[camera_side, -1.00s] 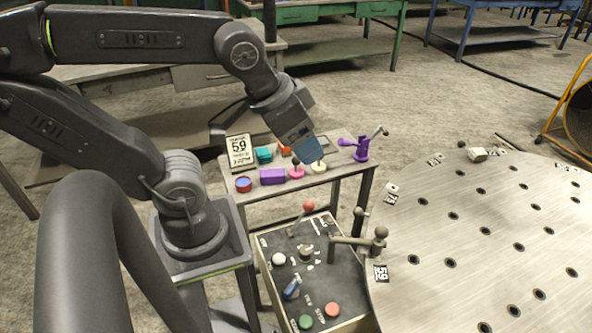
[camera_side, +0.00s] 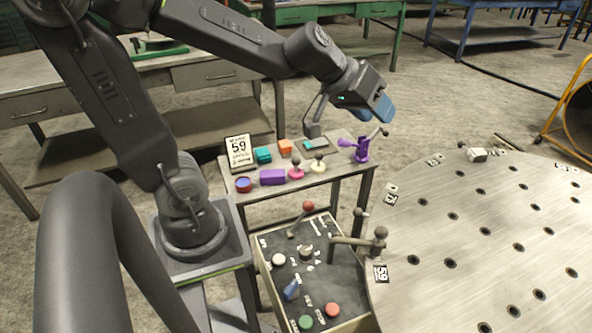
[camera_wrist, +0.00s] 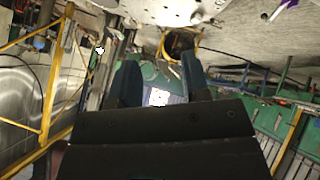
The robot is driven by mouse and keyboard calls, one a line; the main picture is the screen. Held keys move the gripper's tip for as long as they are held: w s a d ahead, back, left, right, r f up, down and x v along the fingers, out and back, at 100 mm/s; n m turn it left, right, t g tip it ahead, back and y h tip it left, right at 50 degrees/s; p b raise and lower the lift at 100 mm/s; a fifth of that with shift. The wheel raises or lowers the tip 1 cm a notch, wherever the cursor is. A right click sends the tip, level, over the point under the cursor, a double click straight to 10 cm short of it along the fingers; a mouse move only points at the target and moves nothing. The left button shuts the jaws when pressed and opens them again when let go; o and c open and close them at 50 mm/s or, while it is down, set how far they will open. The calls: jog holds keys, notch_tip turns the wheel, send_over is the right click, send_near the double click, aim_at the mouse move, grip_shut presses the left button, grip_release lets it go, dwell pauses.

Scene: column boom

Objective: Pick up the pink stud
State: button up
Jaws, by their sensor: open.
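The pink stud (camera_side: 296,171) stands on the small side table (camera_side: 228,196), between a purple block and a cream stud. It has a pink base and a dark knob on top. My gripper (camera_side: 384,108) is raised above and to the right of it, past the table's right end, clear of the objects. Its two blue fingers (camera_wrist: 160,88) are apart in the wrist view, with nothing between them. The wrist view looks out across the workshop and does not show the pink stud.
Around the stud are a purple block (camera_side: 272,177), a cream stud (camera_side: 318,164), a teal block (camera_side: 263,155), an orange block (camera_side: 285,147), a blue-topped red tin (camera_side: 243,184) and a purple clamp (camera_side: 361,148). A sign (camera_side: 239,151) stands behind. A control box (camera_side: 310,270) is in front.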

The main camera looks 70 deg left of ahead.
jog(key=w+a+f+n+y, duration=0.3)
jog(key=w+a+f+n, duration=0.15)
jog(key=a, duration=0.45)
jog(key=n+g+y, duration=0.4)
jog(key=n+g, duration=0.3)
jog(key=g, duration=0.1)
send_near(296, 160)
jog(key=x, duration=0.6)
jog(key=shift+w+a+f, duration=0.15)
jog(key=shift+w, duration=0.1)
jog(key=shift+x, duration=2.85)
jog(key=shift+s+f, duration=0.1)
jog(key=shift+s, duration=0.05)
jog(key=shift+c, duration=0.3)
jog(key=c, duration=0.6)
